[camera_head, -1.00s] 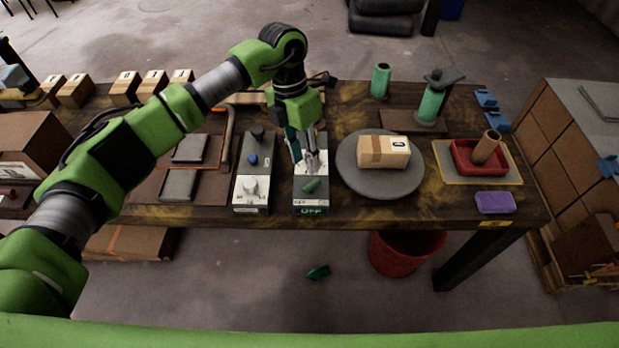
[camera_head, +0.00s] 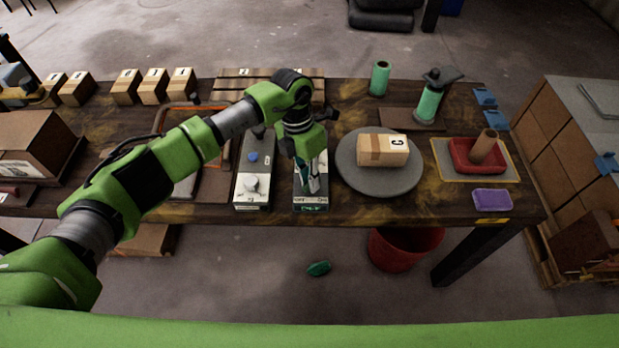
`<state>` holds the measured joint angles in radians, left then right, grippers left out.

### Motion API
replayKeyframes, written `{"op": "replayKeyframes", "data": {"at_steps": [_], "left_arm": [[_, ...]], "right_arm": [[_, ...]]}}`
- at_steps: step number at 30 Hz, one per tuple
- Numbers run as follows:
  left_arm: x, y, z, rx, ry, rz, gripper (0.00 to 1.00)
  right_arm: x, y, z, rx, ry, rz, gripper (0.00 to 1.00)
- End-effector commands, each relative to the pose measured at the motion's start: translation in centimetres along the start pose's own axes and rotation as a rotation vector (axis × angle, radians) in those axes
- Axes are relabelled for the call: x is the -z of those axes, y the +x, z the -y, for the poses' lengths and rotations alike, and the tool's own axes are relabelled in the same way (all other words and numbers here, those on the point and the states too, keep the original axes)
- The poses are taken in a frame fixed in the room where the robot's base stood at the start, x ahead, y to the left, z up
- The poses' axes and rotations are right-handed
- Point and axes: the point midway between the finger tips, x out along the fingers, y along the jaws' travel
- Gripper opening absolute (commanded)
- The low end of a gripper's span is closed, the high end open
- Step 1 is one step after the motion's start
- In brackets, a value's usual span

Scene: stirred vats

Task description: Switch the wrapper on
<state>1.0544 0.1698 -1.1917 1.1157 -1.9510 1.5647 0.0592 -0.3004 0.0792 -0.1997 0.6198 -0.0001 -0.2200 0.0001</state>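The wrapper's grey round turntable (camera_head: 352,179) stands on the table with a cardboard box (camera_head: 375,151) marked C on it. Left of it is a grey switch box (camera_head: 313,206) with a white label and green marking at its front edge. My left gripper (camera_head: 313,188) points down over this box's front half. The fingers hide the green switch lever, and I cannot tell whether they touch it or how far apart they are. A second control box (camera_head: 244,192) to the left has a blue button and a pale knob. My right gripper is out of view.
A green roll (camera_head: 380,78) and a roll on a stand (camera_head: 430,101) are at the back. A red tray (camera_head: 465,163) with a brown tube and a purple block (camera_head: 492,200) are on the right. A red bin (camera_head: 400,252) and a green object (camera_head: 318,268) are on the floor.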

Motion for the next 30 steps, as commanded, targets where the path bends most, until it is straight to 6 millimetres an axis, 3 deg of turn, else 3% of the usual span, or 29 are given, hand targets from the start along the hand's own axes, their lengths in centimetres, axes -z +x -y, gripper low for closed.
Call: {"op": "replayKeyframes", "data": {"at_steps": [14,30], "left_arm": [[0.1,-0.1,-0.1,0.000,-0.083,0.016,0.00],[0.2,-0.1,0.1,0.001,-0.535,0.107,0.00]], "right_arm": [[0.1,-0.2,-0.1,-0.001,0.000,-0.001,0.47],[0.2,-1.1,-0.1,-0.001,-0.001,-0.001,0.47]]}}
